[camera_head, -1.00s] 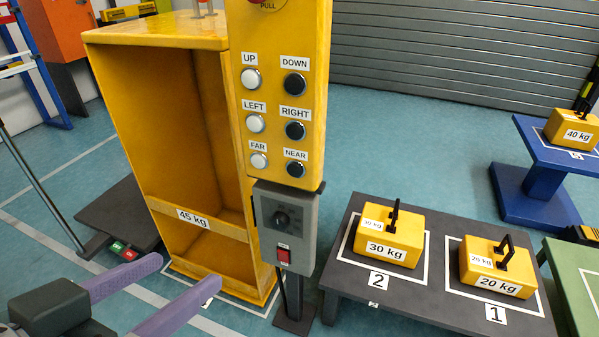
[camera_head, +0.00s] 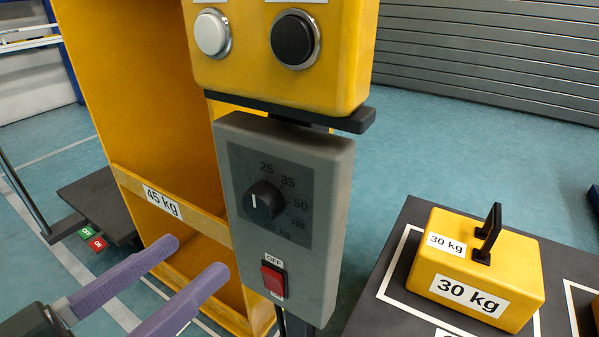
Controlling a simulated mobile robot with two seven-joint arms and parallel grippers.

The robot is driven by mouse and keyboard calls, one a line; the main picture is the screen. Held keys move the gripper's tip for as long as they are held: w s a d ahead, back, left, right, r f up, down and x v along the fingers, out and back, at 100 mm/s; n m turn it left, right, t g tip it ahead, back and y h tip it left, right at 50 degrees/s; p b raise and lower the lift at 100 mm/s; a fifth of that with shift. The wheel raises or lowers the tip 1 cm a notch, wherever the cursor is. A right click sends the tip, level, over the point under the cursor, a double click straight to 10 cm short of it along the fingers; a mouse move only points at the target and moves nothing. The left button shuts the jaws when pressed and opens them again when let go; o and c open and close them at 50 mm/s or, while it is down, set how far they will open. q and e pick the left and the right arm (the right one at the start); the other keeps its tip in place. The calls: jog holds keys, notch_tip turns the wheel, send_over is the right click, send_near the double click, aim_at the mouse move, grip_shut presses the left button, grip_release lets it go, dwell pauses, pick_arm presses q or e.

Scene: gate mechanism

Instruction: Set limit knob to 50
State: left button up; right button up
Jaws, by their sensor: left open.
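The limit knob (camera_head: 263,202) is a black round dial with a white pointer line, on the dark panel of a grey control box (camera_head: 335,215). Marks 25, 35, 50 and a higher one run around its upper right side. The white line stands nearly upright on the knob's left part, not at the 50 mark (camera_head: 301,203). My left gripper (camera_head: 196,256), with two purple fingers, is open and empty. It shows to the lower left of the knob, apart from it. My right gripper is out of view.
A red rocker switch (camera_head: 272,280) sits below the knob. A yellow button panel (camera_head: 345,50) hangs above the box, with a dark ledge between. A yellow 45 kg cabinet (camera_head: 110,60) stands behind. A yellow 30 kg weight (camera_head: 432,262) is on a dark table at right.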

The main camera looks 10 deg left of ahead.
aim_at(254, 207)
pick_arm(q)
jog(key=b+x, duration=0.2)
jog(key=x, duration=0.7)
jog(key=shift+b, duration=0.35)
jog(key=shift+c, duration=0.3)
grip_shut()
jog(key=shift+r, duration=0.1)
